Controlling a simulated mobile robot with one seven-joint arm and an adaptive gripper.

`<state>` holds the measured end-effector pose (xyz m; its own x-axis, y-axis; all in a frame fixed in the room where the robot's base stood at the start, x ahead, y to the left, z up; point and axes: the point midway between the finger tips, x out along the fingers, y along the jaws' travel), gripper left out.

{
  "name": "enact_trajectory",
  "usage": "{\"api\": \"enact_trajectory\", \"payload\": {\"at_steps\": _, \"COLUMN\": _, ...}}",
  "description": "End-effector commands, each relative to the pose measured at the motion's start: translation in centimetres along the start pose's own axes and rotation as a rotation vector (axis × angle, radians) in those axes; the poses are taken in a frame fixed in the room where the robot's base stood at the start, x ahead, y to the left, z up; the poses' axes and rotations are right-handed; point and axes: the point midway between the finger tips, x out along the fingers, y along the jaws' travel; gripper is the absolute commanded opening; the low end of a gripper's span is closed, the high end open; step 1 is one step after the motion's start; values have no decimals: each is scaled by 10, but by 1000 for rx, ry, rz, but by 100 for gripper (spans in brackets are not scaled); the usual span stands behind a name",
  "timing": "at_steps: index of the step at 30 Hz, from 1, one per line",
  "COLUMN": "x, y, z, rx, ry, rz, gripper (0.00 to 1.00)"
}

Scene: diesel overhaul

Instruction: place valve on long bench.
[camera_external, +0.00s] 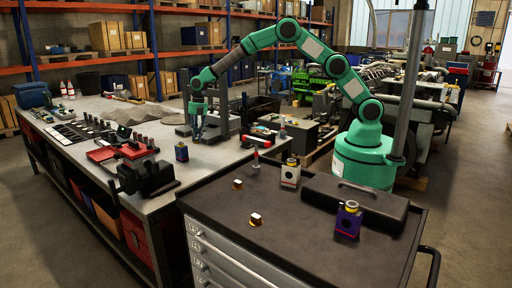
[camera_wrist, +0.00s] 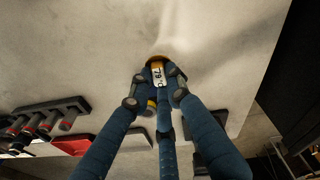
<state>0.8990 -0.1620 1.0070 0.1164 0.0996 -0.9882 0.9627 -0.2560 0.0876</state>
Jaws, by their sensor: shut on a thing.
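My gripper (camera_wrist: 157,82) is shut on a small valve (camera_wrist: 158,74) with a white numbered label and a brown-orange round end. In the external view my gripper (camera_external: 197,136) points down over the long bench (camera_external: 212,158), low near its surface; the valve is too small to make out there. The pale benchtop (camera_wrist: 80,55) also fills much of the wrist view. I cannot tell whether the valve touches the bench.
A dark blue block (camera_external: 181,152) stands on the bench nearby. A black and red vise-like fixture (camera_external: 140,165) sits at the front. A dark tool cart (camera_external: 215,203) holds small brass-coloured parts, labelled blocks and a black case (camera_external: 355,200). Pale bench space lies around the gripper.

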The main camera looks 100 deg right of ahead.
Motion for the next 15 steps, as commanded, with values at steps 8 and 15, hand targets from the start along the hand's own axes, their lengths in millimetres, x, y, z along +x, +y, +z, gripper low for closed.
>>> {"api": "enact_trajectory", "payload": {"at_steps": 8, "x": 39, "y": -4, "z": 5, "rx": 0, "ry": 0, "rz": -1, "gripper": 0}}
{"api": "enact_trajectory", "payload": {"at_steps": 15, "x": 47, "y": -4, "z": 6, "rx": 0, "ry": 0, "rz": 1, "gripper": 0}}
